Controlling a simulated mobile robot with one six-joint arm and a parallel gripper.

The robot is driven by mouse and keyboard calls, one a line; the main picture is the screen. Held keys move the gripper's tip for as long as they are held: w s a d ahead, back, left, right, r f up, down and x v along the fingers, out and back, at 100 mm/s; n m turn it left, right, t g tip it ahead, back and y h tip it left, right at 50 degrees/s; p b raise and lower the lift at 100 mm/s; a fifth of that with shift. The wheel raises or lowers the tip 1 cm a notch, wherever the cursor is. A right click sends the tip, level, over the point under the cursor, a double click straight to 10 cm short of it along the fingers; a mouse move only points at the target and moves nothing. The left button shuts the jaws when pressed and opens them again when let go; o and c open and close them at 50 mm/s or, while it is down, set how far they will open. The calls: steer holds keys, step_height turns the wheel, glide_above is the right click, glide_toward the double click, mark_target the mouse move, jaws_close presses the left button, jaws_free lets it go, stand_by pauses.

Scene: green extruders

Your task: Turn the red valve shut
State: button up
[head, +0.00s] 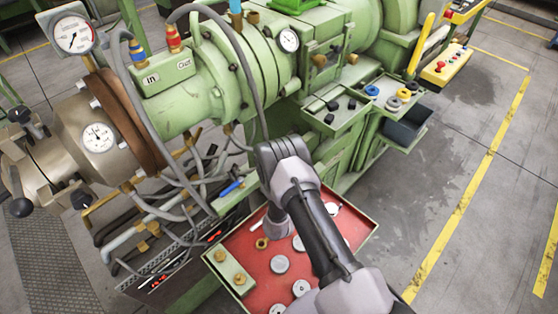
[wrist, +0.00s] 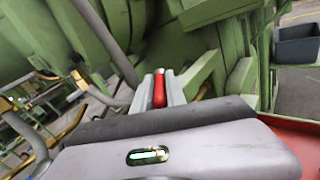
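A slim red piece, which looks like the red valve's handle (wrist: 159,91), shows in the wrist view, lengthwise between my two grey fingers. It fills the narrow gap, and my gripper (wrist: 160,82) looks shut on it, with a finger against each side. The rest of the valve is hidden. In the head view, my forearm and wrist cross over the red tray, and the wrist hides my fingers and the red piece. A separate red fitting (head: 173,40) stands beside the "OUT" label on the green machine.
Grey hoses (head: 170,190) hang below the green barrel (head: 205,85), left of my wrist. A red tray (head: 350,225) with several round metal parts lies beneath my arm. Green shelves and a dark bin (head: 405,128) are to the right. The floor at far right is clear.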

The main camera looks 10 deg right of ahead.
steer(key=o, duration=0.4)
steer(key=shift+c, duration=0.2)
steer(key=shift+s, duration=0.1)
steer(key=p+v, duration=0.3)
steer(key=v, duration=1.4)
